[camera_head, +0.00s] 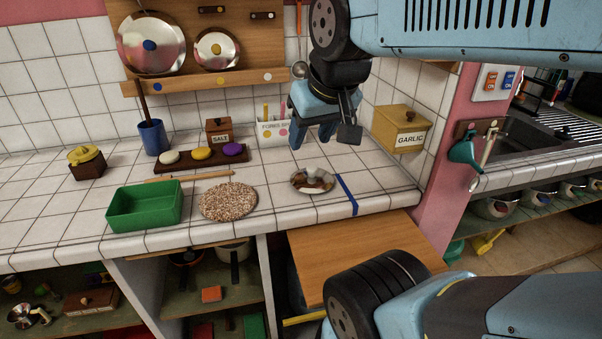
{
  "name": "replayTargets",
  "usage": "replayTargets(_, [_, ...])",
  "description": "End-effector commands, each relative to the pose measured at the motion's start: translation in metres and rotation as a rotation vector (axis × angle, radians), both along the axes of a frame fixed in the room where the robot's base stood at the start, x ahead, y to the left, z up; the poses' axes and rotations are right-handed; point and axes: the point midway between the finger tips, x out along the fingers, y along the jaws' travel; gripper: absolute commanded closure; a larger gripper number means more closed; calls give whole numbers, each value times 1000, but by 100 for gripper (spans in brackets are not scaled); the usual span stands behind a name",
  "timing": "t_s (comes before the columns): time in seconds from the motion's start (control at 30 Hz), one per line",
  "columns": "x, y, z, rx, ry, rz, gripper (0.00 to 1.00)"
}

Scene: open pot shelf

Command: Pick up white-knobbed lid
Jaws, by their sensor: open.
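My gripper (325,133) hangs above and behind the lid in the picture, pointing downward. Its blue and dark fingers are apart, and nothing shows between them. The gripper and the lid appear apart. Two more lids hang on the wooden wall rack, one with a blue knob (149,45) and one with a yellowish-orange knob (217,49).
A speckled round mat (228,202), a green tray (145,207) and a wooden stick (190,177) lie left of the lid. The garlic box (400,127) stands right of my gripper. A blue tape strip (347,193) crosses the counter near its right end. The counter directly around the lid is clear.

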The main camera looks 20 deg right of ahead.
Motion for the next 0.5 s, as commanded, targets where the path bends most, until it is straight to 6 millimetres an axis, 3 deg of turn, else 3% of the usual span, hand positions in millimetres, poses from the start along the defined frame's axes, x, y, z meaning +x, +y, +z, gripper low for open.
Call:
replayTargets(0.17, [13, -4, 1, 8, 29, -17, 34])
replayTargets(0.4, [61, -18, -3, 36, 131, -83, 11])
replayTargets(0.5, [83, -28, -9, 47, 176, -114, 11])
